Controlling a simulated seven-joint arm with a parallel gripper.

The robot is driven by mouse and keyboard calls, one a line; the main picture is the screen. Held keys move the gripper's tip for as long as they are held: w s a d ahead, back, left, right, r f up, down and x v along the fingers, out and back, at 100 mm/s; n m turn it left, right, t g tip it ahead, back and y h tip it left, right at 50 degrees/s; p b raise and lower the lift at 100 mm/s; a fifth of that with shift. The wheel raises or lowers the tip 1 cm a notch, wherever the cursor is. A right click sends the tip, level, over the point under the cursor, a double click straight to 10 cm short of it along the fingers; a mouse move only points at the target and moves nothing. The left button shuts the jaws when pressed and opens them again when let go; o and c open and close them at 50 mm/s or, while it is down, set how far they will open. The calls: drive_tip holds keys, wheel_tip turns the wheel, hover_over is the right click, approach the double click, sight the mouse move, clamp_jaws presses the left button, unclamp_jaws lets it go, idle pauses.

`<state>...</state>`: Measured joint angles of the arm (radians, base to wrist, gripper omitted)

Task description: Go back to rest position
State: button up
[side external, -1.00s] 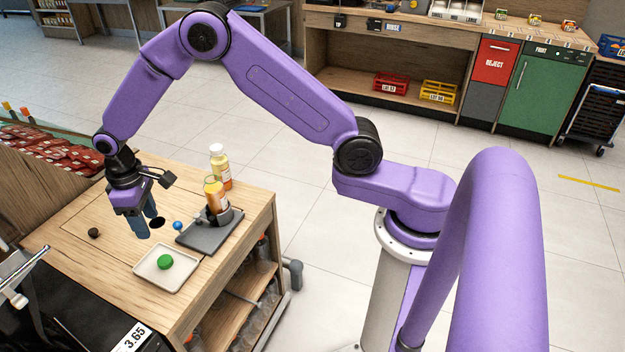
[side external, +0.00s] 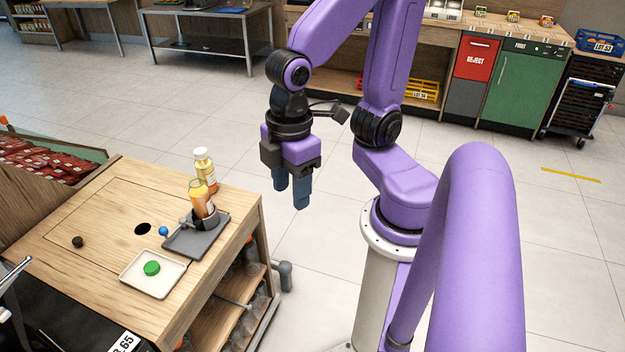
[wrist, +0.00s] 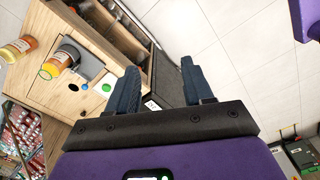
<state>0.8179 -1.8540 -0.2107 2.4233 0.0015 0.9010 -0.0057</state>
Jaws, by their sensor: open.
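My gripper (side external: 293,192) is open and empty. It hangs over the floor to the right of the wooden cart (side external: 100,215), apart from it, with its fingers pointing down. In the wrist view the two blue fingers (wrist: 160,90) stand wide apart with nothing between them. The arm is folded in toward its base column. On the cart, an orange bottle or glass (side external: 201,200) stands in a dark holder on a grey plate (side external: 190,242). A second orange bottle with a white cap (side external: 205,170) stands behind it.
A white tray (side external: 135,282) with a green cap (side external: 151,268) lies on the cart top. A blue ball (side external: 163,231), a dark knob (side external: 78,242) and a round hole (side external: 143,229) are nearby. A counter with a green cabinet (side external: 519,85) stands behind. Open floor surrounds my gripper.

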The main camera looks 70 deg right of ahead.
drive_tip(key=shift+s+d+f+n, duration=0.1)
drive_tip(key=shift+s+d+n, duration=0.05)
drive_tip(key=shift+s+d, duration=0.55)
drive_tip(key=shift+s+d+n, duration=0.15)
drive_tip(key=shift+s+d, duration=0.3)
drive_tip(key=shift+s, duration=0.4)
